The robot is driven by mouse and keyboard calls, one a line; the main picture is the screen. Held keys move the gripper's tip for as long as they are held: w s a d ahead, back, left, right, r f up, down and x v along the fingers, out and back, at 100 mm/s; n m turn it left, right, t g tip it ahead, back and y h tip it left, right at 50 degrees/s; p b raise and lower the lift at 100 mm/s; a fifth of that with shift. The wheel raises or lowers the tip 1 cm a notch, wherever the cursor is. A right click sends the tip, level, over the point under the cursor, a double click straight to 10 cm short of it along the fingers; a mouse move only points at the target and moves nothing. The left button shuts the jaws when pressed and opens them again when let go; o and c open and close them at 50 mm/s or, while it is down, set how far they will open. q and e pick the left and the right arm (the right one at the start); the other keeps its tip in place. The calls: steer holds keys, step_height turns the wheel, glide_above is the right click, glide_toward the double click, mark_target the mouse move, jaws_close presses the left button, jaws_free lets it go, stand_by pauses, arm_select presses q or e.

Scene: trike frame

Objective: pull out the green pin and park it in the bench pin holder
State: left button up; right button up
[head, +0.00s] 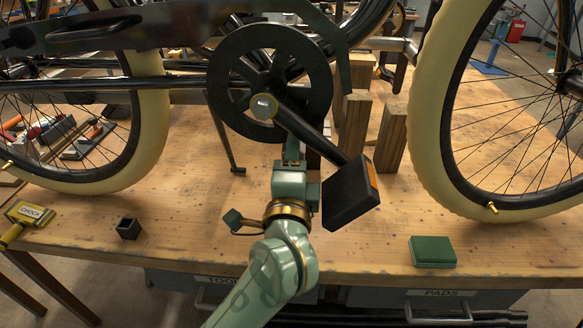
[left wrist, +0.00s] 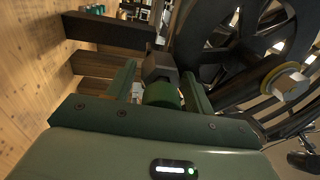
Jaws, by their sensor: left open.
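The green pin (left wrist: 163,95) shows in the left wrist view as a short green cylinder in front of a dark block. It lies between the two fingers of my left gripper (left wrist: 160,84), with a finger on each side and a gap visible at least on the right. In the head view my left gripper (head: 292,150) is upright just below the chainring, and the pin is hidden there. The fingers are open. A small black open-topped block (head: 128,228), which looks like the bench pin holder, stands on the bench at left. My right gripper is not in view.
The crank with its black pedal (head: 349,195) hangs close to the right of my left gripper. Wooden blocks (head: 391,138) stand behind. The front bench is mostly clear.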

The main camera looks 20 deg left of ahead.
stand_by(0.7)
arm_select(q)
steer(key=c, duration=0.9)
steer(key=o, duration=1.3)
steer(key=shift+o, duration=0.2)
steer(key=shift+r, duration=0.1)
